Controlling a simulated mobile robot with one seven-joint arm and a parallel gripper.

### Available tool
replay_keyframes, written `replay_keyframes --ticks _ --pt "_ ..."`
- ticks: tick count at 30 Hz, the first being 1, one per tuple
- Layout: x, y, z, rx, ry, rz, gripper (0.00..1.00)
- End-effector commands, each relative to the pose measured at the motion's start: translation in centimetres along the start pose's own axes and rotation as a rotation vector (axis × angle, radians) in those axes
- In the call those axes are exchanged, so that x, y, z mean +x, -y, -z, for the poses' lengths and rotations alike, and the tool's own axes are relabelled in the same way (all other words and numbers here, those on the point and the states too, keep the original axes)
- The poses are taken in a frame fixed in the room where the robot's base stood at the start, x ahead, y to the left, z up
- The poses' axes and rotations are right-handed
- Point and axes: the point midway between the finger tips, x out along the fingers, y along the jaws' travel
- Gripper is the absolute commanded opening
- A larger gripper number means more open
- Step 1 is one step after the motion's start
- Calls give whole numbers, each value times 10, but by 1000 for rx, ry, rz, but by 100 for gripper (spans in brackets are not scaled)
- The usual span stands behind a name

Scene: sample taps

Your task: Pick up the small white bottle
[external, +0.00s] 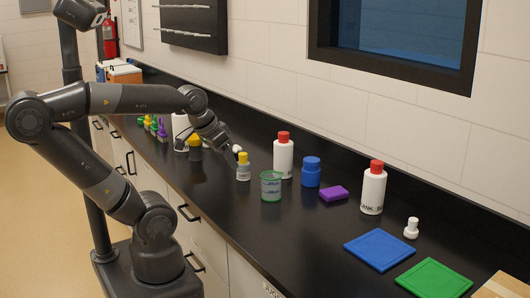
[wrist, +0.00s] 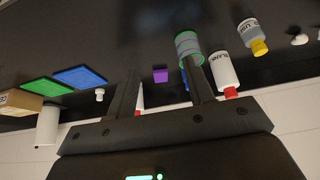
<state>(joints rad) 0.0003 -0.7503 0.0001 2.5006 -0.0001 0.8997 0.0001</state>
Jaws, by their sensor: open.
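The small white bottle (external: 411,229) stands upright on the black counter, behind the blue mat (external: 379,249) at the right. In the wrist view the small white bottle (wrist: 99,94) shows just below the blue mat (wrist: 80,77), left of my fingers. My gripper (external: 227,149) is above the counter near the yellow-capped bottle (external: 243,167), far left of the small white bottle. In the wrist view my gripper (wrist: 159,68) is open, with nothing held between its two fingers.
Between them stand a green beaker (external: 271,186), a red-capped white bottle (external: 283,156), a blue jar (external: 311,172), a purple block (external: 334,194) and another red-capped bottle (external: 373,188). A green mat (external: 434,278) lies front right. The counter front is clear.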

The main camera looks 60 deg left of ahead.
Motion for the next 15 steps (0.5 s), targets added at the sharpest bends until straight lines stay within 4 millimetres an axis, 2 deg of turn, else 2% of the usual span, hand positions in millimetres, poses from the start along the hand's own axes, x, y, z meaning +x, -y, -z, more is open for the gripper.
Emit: replay_keyframes --ticks 5,8,11,15 --pt "1 -2 2 -6 4 -6 48" --pt "5 -12 9 -36 26 -38 48" --pt "13 -32 22 -96 68 -103 48" --pt "28 -70 46 -217 150 -222 48"
